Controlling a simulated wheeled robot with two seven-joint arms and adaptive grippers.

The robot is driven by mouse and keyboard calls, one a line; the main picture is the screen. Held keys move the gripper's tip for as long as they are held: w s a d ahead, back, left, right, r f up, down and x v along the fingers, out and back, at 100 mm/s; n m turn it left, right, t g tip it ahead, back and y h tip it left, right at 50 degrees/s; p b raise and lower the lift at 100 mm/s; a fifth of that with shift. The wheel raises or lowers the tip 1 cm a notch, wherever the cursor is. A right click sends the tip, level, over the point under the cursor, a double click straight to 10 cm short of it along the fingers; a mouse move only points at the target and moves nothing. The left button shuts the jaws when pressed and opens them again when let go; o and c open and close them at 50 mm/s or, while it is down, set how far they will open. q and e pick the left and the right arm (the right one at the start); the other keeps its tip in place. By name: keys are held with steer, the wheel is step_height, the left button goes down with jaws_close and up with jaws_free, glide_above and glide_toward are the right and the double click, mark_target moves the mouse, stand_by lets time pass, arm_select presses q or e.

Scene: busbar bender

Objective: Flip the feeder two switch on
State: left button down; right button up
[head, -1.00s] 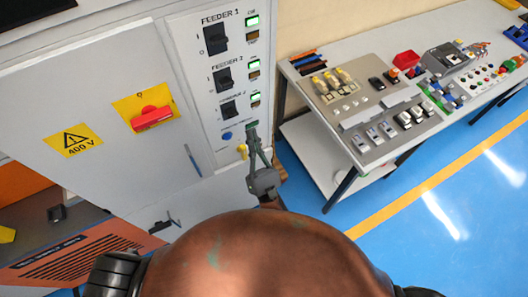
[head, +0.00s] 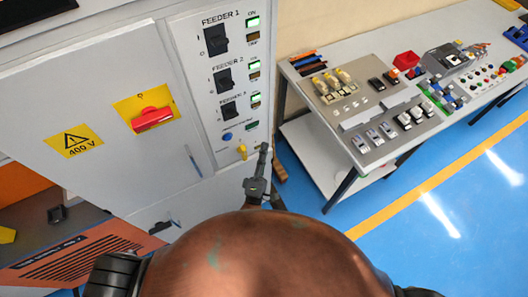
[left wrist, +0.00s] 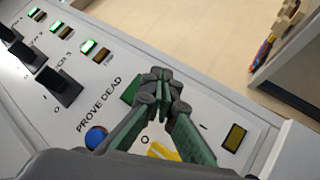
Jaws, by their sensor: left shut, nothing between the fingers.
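The feeder two switch (head: 223,80) is a black rocker on the light grey panel, between the feeder one switch (head: 215,39) and the feeder three switch (head: 229,109). Its green ON lamp (head: 254,66) is lit. In the left wrist view the feeder two switch (left wrist: 26,52) is at the upper left, behind the feeder three switch (left wrist: 60,86). My left gripper (head: 264,150) is shut and empty, by the panel's lower right edge, apart from the switches. In the left wrist view its fingertips (left wrist: 160,76) meet over the lower panel. My right gripper is not in view.
A blue button (head: 227,136) and a yellow switch (head: 242,151) are low on the panel. A red handle (head: 152,118) juts from the cabinet door at left. A workbench (head: 378,160) with electrical parts stands right. Blue floor is open at lower right.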

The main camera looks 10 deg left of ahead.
arm_select(q)
steer(key=shift+w+f+m+g+h, duration=0.1)
steer(key=shift+f+m+g+h, duration=0.15)
steer(key=shift+f+m, duration=0.4)
steer(key=shift+w+f+m+g+h, duration=0.1)
steer(key=shift+f+m+g+h, duration=0.15)
steer(key=shift+f, duration=0.65)
steer(key=shift+a, duration=0.1)
